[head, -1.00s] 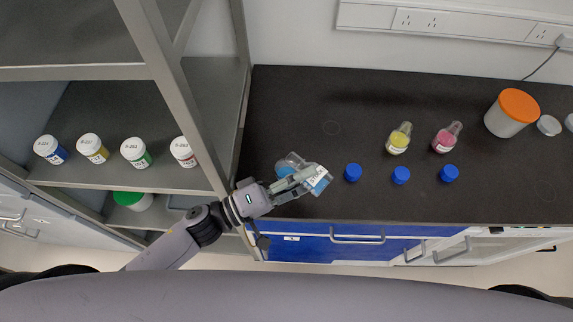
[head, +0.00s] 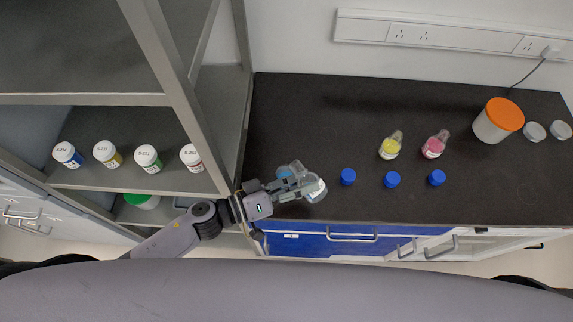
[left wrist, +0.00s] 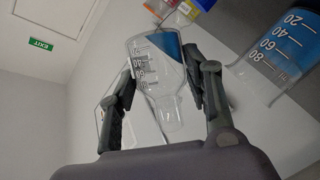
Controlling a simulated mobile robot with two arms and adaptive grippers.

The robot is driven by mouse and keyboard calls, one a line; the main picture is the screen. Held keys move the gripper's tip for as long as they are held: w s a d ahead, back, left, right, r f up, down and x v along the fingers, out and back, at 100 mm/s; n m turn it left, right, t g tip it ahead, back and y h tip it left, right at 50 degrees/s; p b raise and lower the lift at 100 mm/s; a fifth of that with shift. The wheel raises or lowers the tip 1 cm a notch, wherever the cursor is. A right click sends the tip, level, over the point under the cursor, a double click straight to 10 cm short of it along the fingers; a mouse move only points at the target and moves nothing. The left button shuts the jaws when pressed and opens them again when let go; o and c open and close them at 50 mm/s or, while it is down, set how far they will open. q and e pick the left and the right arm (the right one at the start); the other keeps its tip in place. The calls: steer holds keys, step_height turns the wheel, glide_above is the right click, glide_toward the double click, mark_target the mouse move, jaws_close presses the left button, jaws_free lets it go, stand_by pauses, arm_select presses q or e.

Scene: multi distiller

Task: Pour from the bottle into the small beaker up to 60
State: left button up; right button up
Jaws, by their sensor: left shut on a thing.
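My left gripper (head: 308,186) is shut on the clear bottle (head: 316,191), which is strongly tilted. In the left wrist view the bottle (left wrist: 150,68) sits between both fingers, its neck towards my wrist and a small pocket of blue liquid in one corner of its base. The small beaker (head: 288,168) stands on the counter beside it and holds blue liquid. In the left wrist view the beaker (left wrist: 275,50) shows marks 20 to 80. Its blue edge lies near the 60 mark; the exact level is hard to read. I see no stream. My right gripper is not in view.
A yellow bottle (head: 390,147), a pink bottle (head: 434,146) and blue caps (head: 392,180) stand on the black counter (head: 300,110). An orange-lidded jar (head: 496,122) is at right. A grey shelf frame (head: 200,120) rises close to my left arm.

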arm_select(q)
steer(key=shift+w+r+m+y+p, duration=0.1)
steer(key=shift+r+m+y+p, duration=0.35)
steer(key=shift+p, duration=1.05)
steer(key=shift+w+r+m+y+p, duration=0.15)
steer(key=shift+m+p, duration=0.6)
steer(key=shift+p, duration=0.7)
steer(key=f+m, duration=0.1)
steer(key=f, duration=0.1)
steer(key=s+d+f+m+y, duration=0.1)
steer(key=f, duration=0.1)
steer(key=d+f+m+y, duration=0.1)
steer(key=f, duration=0.1)
steer(key=shift+s+f+m+b, duration=0.15)
steer(key=shift+s+m+b, duration=0.15)
steer(key=shift+s, duration=0.1)
steer(key=shift+s+f+t+y, duration=0.1)
steer(key=shift+f+t+y, duration=0.1)
steer(key=shift+t+y, duration=0.1)
steer(key=shift+d+r+m+p, duration=0.15)
steer(key=shift+m+p, duration=0.25)
steer(key=shift+p, duration=0.05)
steer(key=shift+s+d+f+m+t+y, duration=0.2)
steer(key=shift+s+m+t+y, duration=0.1)
steer(key=shift+m+y, duration=0.1)
steer(key=shift+w, duration=0.1)
